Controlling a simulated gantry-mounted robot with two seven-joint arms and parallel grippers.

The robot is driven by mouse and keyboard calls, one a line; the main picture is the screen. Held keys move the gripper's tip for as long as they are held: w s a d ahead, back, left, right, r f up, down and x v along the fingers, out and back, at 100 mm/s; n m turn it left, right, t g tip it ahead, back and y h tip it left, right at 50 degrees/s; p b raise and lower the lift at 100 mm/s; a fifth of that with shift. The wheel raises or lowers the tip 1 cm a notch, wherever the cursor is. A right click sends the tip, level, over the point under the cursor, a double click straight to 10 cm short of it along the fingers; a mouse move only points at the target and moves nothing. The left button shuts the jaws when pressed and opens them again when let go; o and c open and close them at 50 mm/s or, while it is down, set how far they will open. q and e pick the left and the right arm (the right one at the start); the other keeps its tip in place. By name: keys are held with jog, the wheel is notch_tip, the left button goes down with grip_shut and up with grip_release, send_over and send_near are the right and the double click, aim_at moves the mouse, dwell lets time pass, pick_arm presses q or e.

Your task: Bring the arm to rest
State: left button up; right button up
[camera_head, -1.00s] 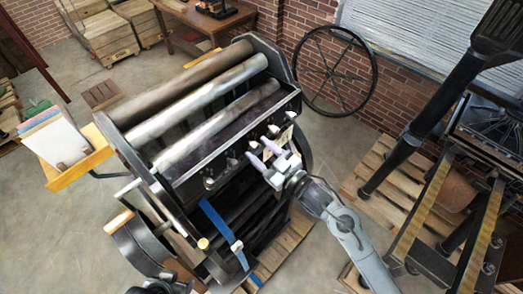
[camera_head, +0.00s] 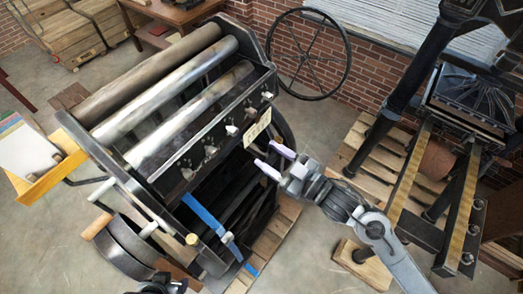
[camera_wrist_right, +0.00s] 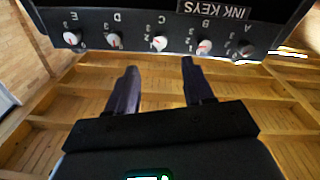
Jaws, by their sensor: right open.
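My right gripper (camera_head: 272,159) is open, its two pale purple fingers apart with nothing between them. It hangs just in front of the black hand press, to the right of the ink key panel (camera_head: 210,150). In the right wrist view the fingers (camera_wrist_right: 159,68) point toward the panel, which has a row of knobs (camera_wrist_right: 160,43) lettered A to E and an "INK KEYS" label (camera_wrist_right: 213,9). A gap seems to lie between fingertips and knobs. My left gripper's fingers are not seen.
The press has long rollers (camera_head: 165,90) on top and a blue strip (camera_head: 207,213) at its front. A second dark press (camera_head: 450,130) stands at right on a pallet. A spoked handwheel (camera_head: 308,55) is behind. Bare floor (camera_head: 50,240) lies at lower left.

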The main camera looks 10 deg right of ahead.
jog(key=shift+s+d, duration=0.2)
jog(key=shift+s, duration=0.05)
jog(key=shift+f, duration=0.1)
